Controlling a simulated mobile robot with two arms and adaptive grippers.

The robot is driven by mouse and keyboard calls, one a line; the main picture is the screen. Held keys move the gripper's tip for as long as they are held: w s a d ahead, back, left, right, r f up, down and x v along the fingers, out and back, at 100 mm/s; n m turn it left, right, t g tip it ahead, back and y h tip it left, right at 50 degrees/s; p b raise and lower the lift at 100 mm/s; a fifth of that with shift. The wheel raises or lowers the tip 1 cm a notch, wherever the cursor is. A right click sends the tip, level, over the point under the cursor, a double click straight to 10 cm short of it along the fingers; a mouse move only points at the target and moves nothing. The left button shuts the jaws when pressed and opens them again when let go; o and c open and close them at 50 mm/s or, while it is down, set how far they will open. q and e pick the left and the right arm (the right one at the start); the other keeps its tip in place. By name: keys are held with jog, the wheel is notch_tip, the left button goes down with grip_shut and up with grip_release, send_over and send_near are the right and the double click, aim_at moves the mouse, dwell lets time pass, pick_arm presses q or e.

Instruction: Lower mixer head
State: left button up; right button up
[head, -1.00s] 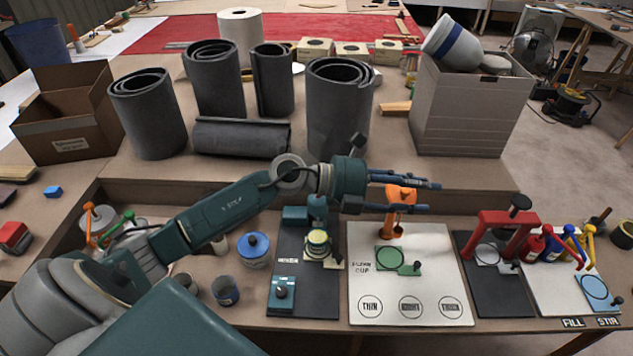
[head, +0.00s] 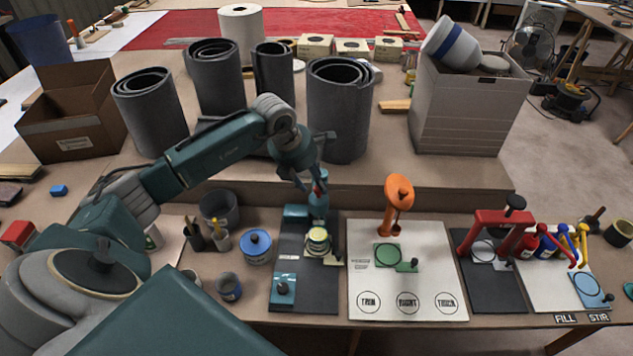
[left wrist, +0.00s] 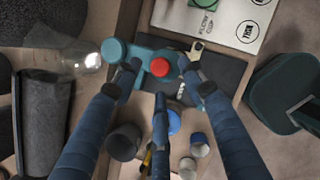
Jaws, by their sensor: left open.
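The mixer (head: 297,213) is a teal unit at the back of a dark mat (head: 310,295). Its teal head (head: 318,207) stands up at the back, and a red knob (left wrist: 160,67) shows on it from above in the left wrist view. A small cup with a yellowish rim (head: 318,238) stands in front of it on the mat. My left gripper (head: 314,178) is open and points down just above the head. In the left wrist view its fingers (left wrist: 161,85) spread around the red knob; I cannot tell whether they touch it. My right gripper is out of view.
A white board (head: 365,275) with an orange dispenser (head: 398,195) stands to the right of the mat. A blue-lidded jar (head: 257,246) and a dark cup (head: 228,288) stand to its left. Dark rolls (head: 338,115) stand on the raised shelf behind.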

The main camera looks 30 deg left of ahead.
aim_at(317, 189)
pick_arm(q)
jog(key=shift+x, duration=1.5)
jog(key=shift+c, duration=0.5)
grip_shut()
notch_tip(317, 189, down, 11)
jog(key=b, duration=0.9)
jog(key=shift+s+d+r, duration=0.1)
